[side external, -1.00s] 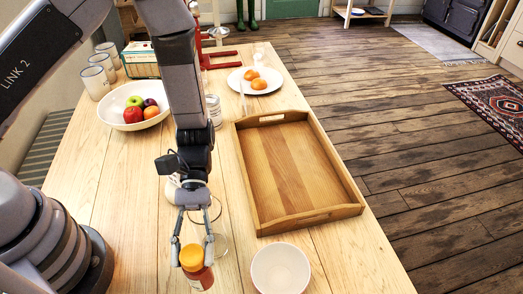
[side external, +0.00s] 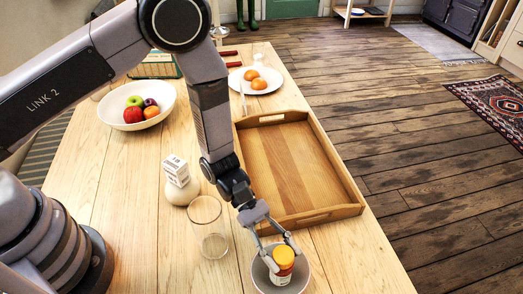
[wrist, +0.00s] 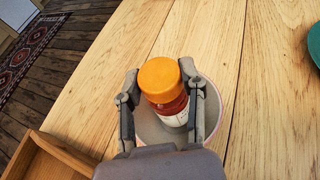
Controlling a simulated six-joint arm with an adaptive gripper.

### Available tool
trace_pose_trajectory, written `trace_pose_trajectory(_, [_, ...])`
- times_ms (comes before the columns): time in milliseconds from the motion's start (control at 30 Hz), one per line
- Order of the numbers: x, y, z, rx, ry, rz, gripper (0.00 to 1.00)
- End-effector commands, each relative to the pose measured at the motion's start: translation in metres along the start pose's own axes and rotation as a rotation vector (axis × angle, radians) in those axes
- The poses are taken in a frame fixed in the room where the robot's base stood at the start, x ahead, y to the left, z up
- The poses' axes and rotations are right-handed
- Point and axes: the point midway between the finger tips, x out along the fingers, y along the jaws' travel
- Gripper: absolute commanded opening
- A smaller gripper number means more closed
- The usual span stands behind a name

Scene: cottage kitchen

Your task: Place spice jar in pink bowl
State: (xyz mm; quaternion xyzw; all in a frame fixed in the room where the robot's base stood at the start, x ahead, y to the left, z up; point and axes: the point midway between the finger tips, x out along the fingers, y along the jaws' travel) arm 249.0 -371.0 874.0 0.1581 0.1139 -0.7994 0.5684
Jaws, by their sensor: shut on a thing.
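The spice jar (side external: 283,263) has an orange-yellow lid and a red and white body. My gripper (side external: 277,257) is shut on it, with one finger on each side. In the wrist view the jar (wrist: 163,88) stands between the fingertips (wrist: 162,95). The bowl (side external: 304,283) is directly under the jar at the table's front; it looks whitish inside with a faint pink rim. The bowl (wrist: 205,128) also shows around the jar in the wrist view. The jar overlaps the bowl's inside; I cannot tell whether its base touches the bottom.
A wooden tray (side external: 314,215) lies just behind the bowl. An empty glass (side external: 208,240) and a whitish pot (side external: 181,190) with a small carton stand to the left. A fruit bowl (side external: 136,118) and a plate of oranges (side external: 257,92) are farther back. A green item (wrist: 314,42) shows at the wrist view's right edge.

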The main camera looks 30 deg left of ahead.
Motion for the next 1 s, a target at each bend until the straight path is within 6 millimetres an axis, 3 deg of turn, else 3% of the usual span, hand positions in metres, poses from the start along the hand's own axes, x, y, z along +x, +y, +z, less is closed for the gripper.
trace_pose_trajectory(433, [0.0032,-0.0001,-0.0079,0.001,-0.001,0.0,0.0])
trace_pose_trajectory(467, [0.003,-0.0001,-0.0076,0.001,0.0,0.0,0.43])
trace_pose_trajectory(633, [0.0029,-0.0001,-0.0074,0.001,0.0,0.0,0.65])
trace_pose_trajectory(1000, [-0.0004,0.0002,-0.004,0.001,0.0,0.001,0.65])
